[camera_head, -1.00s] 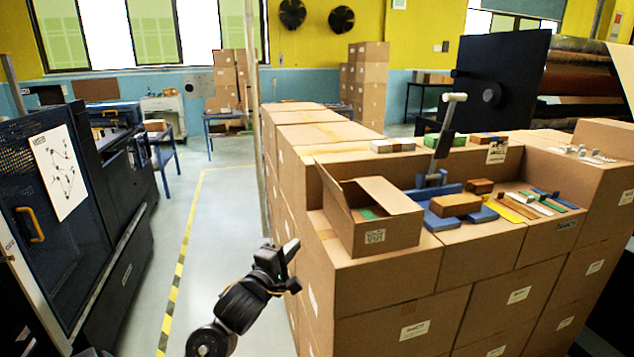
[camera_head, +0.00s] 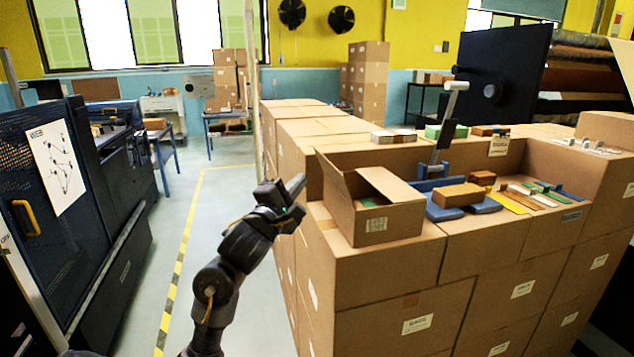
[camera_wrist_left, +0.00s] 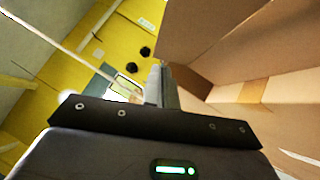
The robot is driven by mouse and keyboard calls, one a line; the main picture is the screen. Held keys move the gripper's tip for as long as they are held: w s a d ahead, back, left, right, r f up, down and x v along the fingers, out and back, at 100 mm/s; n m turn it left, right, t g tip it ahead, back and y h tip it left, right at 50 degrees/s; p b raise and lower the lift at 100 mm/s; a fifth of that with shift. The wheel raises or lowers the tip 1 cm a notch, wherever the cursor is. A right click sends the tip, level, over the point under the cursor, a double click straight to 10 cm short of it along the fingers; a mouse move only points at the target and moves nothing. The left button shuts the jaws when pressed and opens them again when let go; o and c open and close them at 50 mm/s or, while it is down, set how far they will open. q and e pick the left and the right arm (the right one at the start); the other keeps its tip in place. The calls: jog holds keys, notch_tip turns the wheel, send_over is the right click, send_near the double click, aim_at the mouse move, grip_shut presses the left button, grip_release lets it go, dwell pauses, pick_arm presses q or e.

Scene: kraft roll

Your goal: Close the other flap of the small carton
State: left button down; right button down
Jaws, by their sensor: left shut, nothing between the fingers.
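The small carton (camera_head: 375,222) stands on the near left corner of the stacked boxes, its top at least partly open. One flap (camera_head: 333,180) stands up on its left side. Another flap (camera_head: 392,185) sticks up at a slant on its right side. A bit of green shows inside; the rest of the inside is hidden. My left gripper (camera_head: 298,184) is shut and empty, left of the carton and apart from it, near the height of the raised left flap. Its closed fingers (camera_wrist_left: 162,86) also show in the left wrist view, with brown cardboard to their right. My right gripper is not in view.
Right of the carton lie a blue tool with an upright grey handle (camera_head: 447,120), a brown block (camera_head: 459,195) and several strips. Tall stacked boxes (camera_head: 390,285) fill the space below. The floor aisle (camera_head: 215,220) at left is clear.

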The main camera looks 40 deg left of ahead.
aim_at(325, 160)
pick_arm(q)
jog(key=shift+w+d+r+b, duration=0.3)
jog(key=shift+w+r+b, duration=0.05)
jog(key=shift+w+b, duration=0.5)
jog(key=shift+w+d+r+b, duration=0.25)
jog(key=shift+w+r+b, duration=0.15)
jog(key=shift+w+b, duration=0.45)
jog(key=shift+w+d+r+b, duration=0.35)
jog(key=shift+w+b, duration=0.35)
jog(key=shift+w, duration=0.25)
